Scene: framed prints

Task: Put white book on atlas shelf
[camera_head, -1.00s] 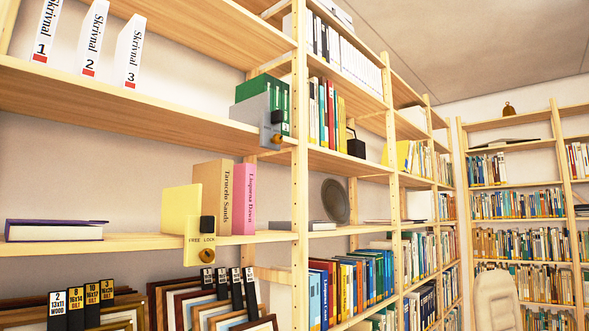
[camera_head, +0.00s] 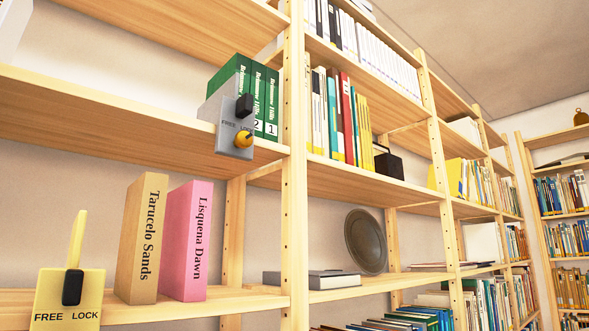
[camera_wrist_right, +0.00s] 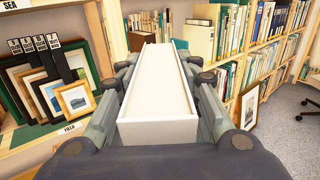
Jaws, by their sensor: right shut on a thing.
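The white book (camera_wrist_right: 160,95) is in my right gripper (camera_wrist_right: 158,66) in the right wrist view. The gripper's fingers are shut on its two sides, and the block's plain white end faces the camera. Neither gripper shows in the head view. The head view shows a wooden shelf (camera_head: 110,115) with green Belmure Hills volumes (camera_head: 258,95) at a grey FREE/LOCK bookend (camera_head: 222,125). The shelf below (camera_head: 220,303) holds the tan Tarucelo Sands (camera_head: 141,240) and the pink Lisquena Dawn (camera_head: 186,243). I cannot tell which shelf is the atlas shelf.
A yellow FREE/LOCK bookend (camera_head: 50,295) stands left of the tan book. A grey book (camera_head: 318,279) lies flat near a dark round plate (camera_head: 366,242). Wooden uprights (camera_head: 294,170) divide the bays. Framed prints (camera_wrist_right: 75,98) stand at left in the wrist view.

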